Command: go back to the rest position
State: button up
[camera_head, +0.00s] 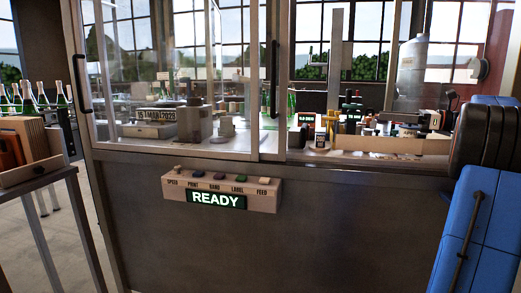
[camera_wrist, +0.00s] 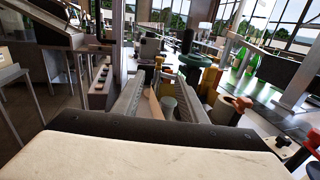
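My gripper (camera_wrist: 184,75) shows in the wrist view, its two grey ridged fingers standing apart. It is open, and I see nothing held between them. Beyond and below the gap are a grey cylinder (camera_wrist: 168,104) and a light brown edge, apart from the fingers as far as I can tell. In the head view only my blue arm shows at the right edge; my gripper is out of that picture.
A grey machine cabinet (camera_head: 300,225) with sliding glass panels (camera_head: 170,70) fills the middle. A control box reading READY (camera_head: 222,190) juts from its front. Bottles and tools crowd its worktop at the right. A side table (camera_head: 40,172) with green bottles (camera_head: 30,100) stands left.

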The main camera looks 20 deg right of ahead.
jog(key=s+a+f+n+g+h, duration=0.1)
jog(key=a+f+n+g, duration=0.15)
jog(key=a, duration=0.75)
jog(key=a+f+n+g+h, duration=0.15)
jog(key=a+f, duration=0.25)
jog(key=a, duration=0.5)
jog(key=s+a+f+n+g+h, duration=0.3)
jog(key=s+a+f+n, duration=0.4)
jog(key=a, duration=0.5)
jog(key=s+a+f+n+h, duration=0.2)
jog(key=s+f+n+h, duration=0.2)
jog(key=s+f+n, duration=0.3)
jog(key=s+a+f+n+h, duration=0.3)
jog(key=s+f+n, duration=0.5)
jog(key=s+f, duration=0.7)
jog(key=s, duration=0.2)
jog(key=shift+s+a+f+n+h, duration=0.15)
jog(key=shift+s+a+n+h, duration=0.05)
jog(key=shift+s+n+h, duration=0.15)
